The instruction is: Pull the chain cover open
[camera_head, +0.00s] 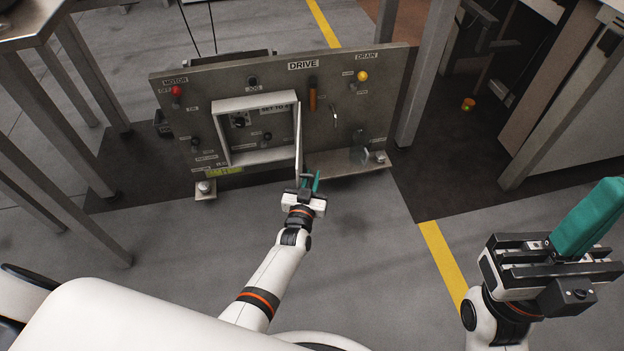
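The chain cover (298,143) looks like a thin grey door on the right side of a square box frame (222,137) on the DRIVE panel. It stands out from the panel, edge-on to me, and the box's inside shows. My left gripper (311,181) has teal fingers with a small gap between them. It is just right of the cover's lower end; whether it touches the cover I cannot tell. My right gripper (588,220) is at the far right, away from the panel. Its teal fingers overlap in view, so their gap is hidden.
Metal table legs (85,100) stand at the left and a post (427,75) at the right. Floor in front is clear.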

